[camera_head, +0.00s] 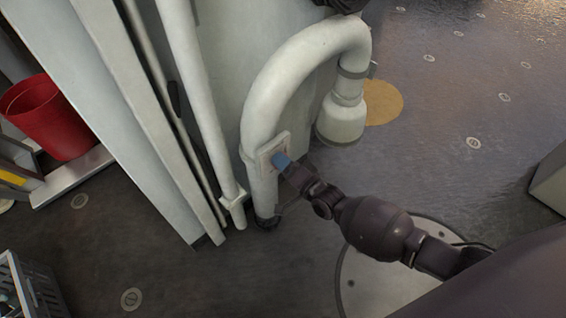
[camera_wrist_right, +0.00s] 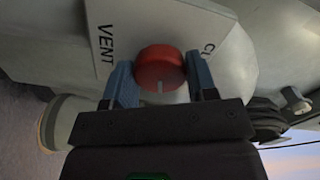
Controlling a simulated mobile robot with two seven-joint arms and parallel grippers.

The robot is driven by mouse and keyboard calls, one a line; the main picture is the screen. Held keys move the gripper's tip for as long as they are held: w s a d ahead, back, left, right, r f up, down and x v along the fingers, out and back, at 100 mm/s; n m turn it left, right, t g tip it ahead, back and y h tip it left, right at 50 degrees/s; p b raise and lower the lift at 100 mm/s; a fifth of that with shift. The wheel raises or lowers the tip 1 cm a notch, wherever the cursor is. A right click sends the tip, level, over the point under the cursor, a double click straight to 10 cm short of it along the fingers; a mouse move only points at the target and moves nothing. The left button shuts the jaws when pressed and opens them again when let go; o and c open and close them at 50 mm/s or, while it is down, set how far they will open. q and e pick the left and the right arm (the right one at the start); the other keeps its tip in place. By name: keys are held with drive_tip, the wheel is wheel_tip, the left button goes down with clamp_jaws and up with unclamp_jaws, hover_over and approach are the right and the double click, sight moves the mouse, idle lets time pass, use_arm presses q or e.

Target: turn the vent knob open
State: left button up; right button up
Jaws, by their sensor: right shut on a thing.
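In the head view the right gripper (camera_head: 281,161) is at the plate (camera_head: 270,152) on the curved white pipe, and the knob is hidden there. My left gripper is in neither view.
The curved white pipe (camera_head: 283,75) ends in a wide downturned mouth (camera_head: 341,118). Straight pipes (camera_head: 190,80) run beside it at left. A red bucket (camera_head: 52,117) stands at far left, a grey crate (camera_head: 30,288) at bottom left. Open floor lies at right.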

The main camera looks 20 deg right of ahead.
drive_tip(key=shift+f+m, duration=0.15)
drive_tip(key=shift+m, duration=0.75)
use_arm(q)
drive_tip(key=shift+b, duration=0.3)
use_arm(e)
drive_tip(key=shift+m, duration=0.6)
drive_tip(key=o, duration=0.9)
use_arm(q)
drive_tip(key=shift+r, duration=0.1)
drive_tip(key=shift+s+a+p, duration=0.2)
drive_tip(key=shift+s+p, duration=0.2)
drive_tip(key=shift+p, duration=0.45)
use_arm(e)
drive_tip(key=v, duration=1)
drive_tip(key=shift+s+d, duration=0.15)
drive_tip(key=shift+s, duration=0.25)
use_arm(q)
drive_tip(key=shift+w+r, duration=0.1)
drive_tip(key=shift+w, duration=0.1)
